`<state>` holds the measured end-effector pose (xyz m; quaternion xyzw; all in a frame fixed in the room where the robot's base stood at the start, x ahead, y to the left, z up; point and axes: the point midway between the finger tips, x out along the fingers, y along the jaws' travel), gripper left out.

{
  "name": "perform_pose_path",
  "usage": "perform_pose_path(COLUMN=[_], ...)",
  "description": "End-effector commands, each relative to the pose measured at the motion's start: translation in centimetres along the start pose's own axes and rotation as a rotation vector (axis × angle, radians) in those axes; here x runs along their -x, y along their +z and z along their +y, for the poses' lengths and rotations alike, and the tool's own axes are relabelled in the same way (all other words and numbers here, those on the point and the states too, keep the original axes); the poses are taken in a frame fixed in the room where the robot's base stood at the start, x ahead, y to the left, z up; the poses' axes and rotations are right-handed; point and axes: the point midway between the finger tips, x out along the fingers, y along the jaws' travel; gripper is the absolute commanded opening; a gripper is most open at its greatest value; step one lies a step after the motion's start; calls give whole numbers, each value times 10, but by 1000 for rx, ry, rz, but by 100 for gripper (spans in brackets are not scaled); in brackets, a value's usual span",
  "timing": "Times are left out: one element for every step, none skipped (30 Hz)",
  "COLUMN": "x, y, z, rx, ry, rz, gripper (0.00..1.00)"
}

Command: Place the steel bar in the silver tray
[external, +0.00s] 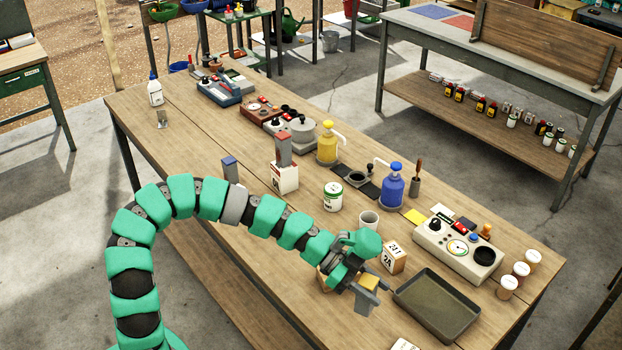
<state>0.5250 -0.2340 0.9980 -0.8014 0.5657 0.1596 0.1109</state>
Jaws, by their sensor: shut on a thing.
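The tray (479,312) is a shallow, dark grey rectangular pan, lying flat and empty near the front right of the wooden bench. My gripper (368,287) is just left of the tray, above the bench. It is shut on a small block with a tan top (369,281), between grey jaws. The jaws hide most of this block, and I cannot tell whether it is the steel bar. An upright grey bar (284,150) stands in a white block farther back, and another grey upright piece (230,168) shows behind my arm.
A numbered wooden block (393,257) stands between my gripper and a control box (455,248). A cup (369,222), a blue pump bottle (392,186) and a white-green can (333,196) stand behind.

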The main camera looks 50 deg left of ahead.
Motion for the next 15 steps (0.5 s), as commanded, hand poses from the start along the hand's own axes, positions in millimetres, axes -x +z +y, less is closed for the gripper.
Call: perform_pose_path(x=[-9,-14,-19,-22,-25,-28,-31,-32,-34,-36,-38,-40,-42,-44,-48], y=[-4,-5,-8,-9,-11,-13,-14,-14,-16,-16,-16,-17,-17,-18,-18], z=[-3,-5,-9,-11,-13,-15,-16,-18,-19,-19,-20,-22,-24,-26,-29], rx=[2,4,7,8,9,10,10,11,11,12,12,13,13,14,15], ry=[-5,-11,-20,-25,-30,-36,-39,-43,-45,-47,-48,-49,-50,-50,-50], rz=[-1,-2,-2,-2,-1,-1,-1,-1,-1,-1,-1,-1,-2,-2,-3], gripper=[6,6,6,6,6,6,6,6,6,6,6,6,6,6,6])
